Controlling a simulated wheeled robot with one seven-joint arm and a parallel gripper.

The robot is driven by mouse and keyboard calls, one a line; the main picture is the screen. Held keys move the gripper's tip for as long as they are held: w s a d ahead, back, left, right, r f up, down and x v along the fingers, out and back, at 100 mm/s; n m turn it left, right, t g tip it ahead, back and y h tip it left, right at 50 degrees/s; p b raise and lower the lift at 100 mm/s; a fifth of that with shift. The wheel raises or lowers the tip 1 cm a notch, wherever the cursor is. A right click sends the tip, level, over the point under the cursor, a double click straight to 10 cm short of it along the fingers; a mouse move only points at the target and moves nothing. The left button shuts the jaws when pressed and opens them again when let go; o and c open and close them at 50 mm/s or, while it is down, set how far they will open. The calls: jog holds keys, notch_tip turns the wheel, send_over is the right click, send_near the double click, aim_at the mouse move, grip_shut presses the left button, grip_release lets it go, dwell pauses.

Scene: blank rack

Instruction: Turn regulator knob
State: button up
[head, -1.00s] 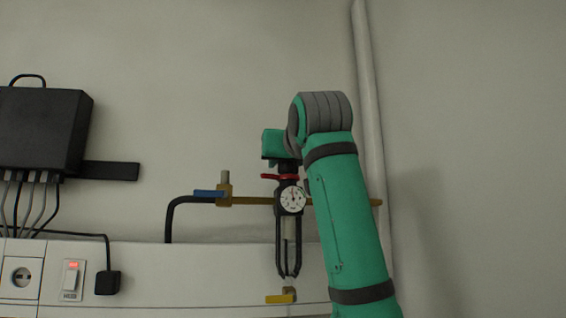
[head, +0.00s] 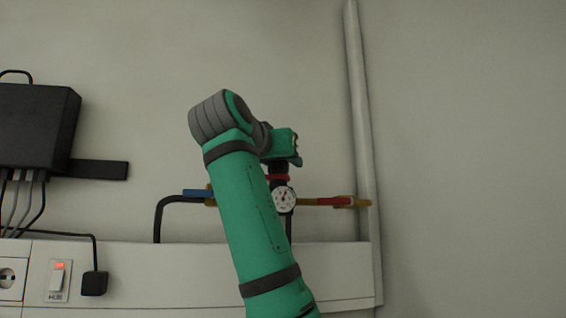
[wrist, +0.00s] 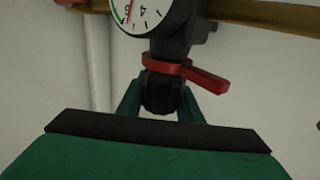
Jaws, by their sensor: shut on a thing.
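The regulator's black knob (wrist: 160,95) sits between the two green fingers of my gripper (wrist: 159,103), which is shut on it. A red ring with a lever (wrist: 188,73) lies between the knob and the regulator body, its lever pointing right in the wrist view. The white round gauge (wrist: 138,12) is cut off by the top edge. In the head view my gripper (head: 279,168) comes from above onto the regulator, over the gauge (head: 283,199). My arm hides part of the regulator's left side and lower part there.
A brass pipe with a red-handled valve (head: 337,201) runs right to a vertical wall pipe (head: 361,140). A blue valve handle (head: 197,193) is on the left. A black box (head: 35,128) with cables and a lit red switch (head: 58,279) are further left.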

dwell(0.4)
jog(key=o, duration=1)
jog(key=shift+o, duration=0.2)
